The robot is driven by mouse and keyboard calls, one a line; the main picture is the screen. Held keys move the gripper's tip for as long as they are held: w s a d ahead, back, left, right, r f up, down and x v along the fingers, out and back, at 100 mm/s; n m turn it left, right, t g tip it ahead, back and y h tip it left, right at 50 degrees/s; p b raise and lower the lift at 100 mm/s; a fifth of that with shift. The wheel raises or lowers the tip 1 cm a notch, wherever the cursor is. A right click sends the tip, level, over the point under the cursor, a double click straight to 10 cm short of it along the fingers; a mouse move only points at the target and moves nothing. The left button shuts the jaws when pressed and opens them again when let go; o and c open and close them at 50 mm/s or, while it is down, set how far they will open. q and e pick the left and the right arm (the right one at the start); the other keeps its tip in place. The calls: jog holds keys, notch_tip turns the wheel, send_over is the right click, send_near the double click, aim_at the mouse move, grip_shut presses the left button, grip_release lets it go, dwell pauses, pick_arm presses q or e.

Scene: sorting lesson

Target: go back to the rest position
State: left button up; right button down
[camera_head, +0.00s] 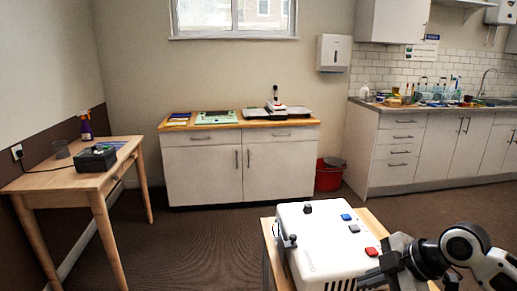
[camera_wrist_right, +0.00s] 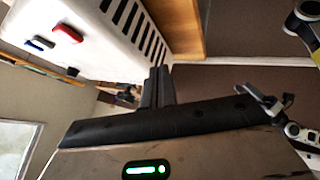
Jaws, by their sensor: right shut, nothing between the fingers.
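My right gripper (camera_head: 372,277) is at the lower right of the head view, beside the right front side of a white box with buttons. In the right wrist view its two dark fingers (camera_wrist_right: 158,85) are together with nothing between them. The white box (camera_head: 318,240) carries a red button (camera_head: 372,251), a grey one (camera_head: 354,228) and a blue one (camera_head: 346,217). The box also shows in the right wrist view (camera_wrist_right: 110,40), close to the fingers. I cannot tell whether they touch it. My left gripper is not in view.
The box stands on a small wooden table (camera_head: 268,232). A side table (camera_head: 45,181) with a dark device is at the left. A cabinet (camera_head: 203,177), a red bin (camera_head: 328,178) and a long counter (camera_head: 390,178) stand behind. The brown floor (camera_head: 200,240) between is clear.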

jog(key=s+a+f+m+h, duration=0.2)
jog(key=s+a+f+m, duration=0.45)
jog(key=s+f, duration=0.5)
jog(key=s+d+m+g+h, duration=0.1)
jog(key=s+d+m+h, duration=0.35)
jog(key=s+m, duration=0.75)
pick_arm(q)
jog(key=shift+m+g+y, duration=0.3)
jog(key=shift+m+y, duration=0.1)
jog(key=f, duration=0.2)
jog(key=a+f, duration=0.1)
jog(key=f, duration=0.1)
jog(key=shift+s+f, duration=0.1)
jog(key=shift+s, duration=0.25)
pick_arm(e)
jog(key=w+a+f+n+t+y, duration=0.3)
jog(key=w+a+f+t, duration=0.1)
jog(key=a+f+t, duration=0.1)
jog(key=shift+w+a+f+t, duration=0.2)
jog(key=shift+w+f+t, duration=0.05)
jog(key=shift+f+t, duration=0.55)
